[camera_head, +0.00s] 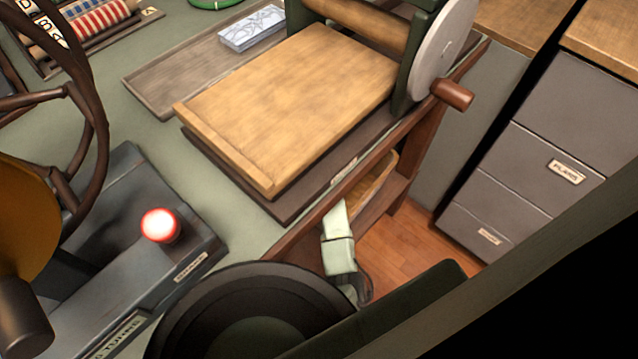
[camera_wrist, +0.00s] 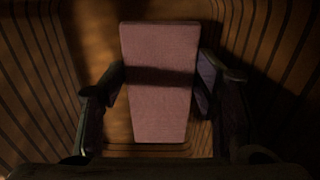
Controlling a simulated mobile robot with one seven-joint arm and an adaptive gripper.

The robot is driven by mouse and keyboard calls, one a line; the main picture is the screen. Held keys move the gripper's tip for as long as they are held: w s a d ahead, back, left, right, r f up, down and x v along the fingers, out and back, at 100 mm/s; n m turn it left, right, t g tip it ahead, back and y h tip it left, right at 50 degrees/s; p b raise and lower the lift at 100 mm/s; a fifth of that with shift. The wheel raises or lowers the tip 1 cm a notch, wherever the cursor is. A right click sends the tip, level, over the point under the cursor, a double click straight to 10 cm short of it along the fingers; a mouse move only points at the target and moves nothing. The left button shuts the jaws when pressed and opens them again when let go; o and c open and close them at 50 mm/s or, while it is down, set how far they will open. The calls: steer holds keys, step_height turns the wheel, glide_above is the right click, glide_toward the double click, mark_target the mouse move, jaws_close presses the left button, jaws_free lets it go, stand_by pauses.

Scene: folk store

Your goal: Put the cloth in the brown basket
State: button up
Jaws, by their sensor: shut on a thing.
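In the wrist view, a folded pinkish cloth (camera_wrist: 158,105) with a woven texture lies lengthwise between the dark fingers of my gripper (camera_wrist: 162,72). The fingers are shut on its two sides. Around and beyond it are the brown, dark-striped walls of the brown basket (camera_wrist: 265,60), so the cloth appears to be inside or at the mouth of it. I cannot tell whether the cloth touches the bottom. In the head view, a curved brown wooden piece (camera_head: 377,190) shows below the bench edge; it may be the basket. The cloth cannot be made out there.
A wooden-topped press (camera_head: 290,95) with a grey disc and handle (camera_head: 453,93) stands at the bench edge. Grey drawers (camera_head: 560,150) stand at right. A little wooden floor (camera_head: 410,245) shows between.

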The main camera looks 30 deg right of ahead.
steer(key=o, duration=1.1)
steer(key=shift+o, duration=0.2)
steer(key=shift+r, duration=0.1)
step_height(320, 180, up, 9)
steer(key=shift+f, duration=0.2)
steer(key=shift+f, duration=0.1)
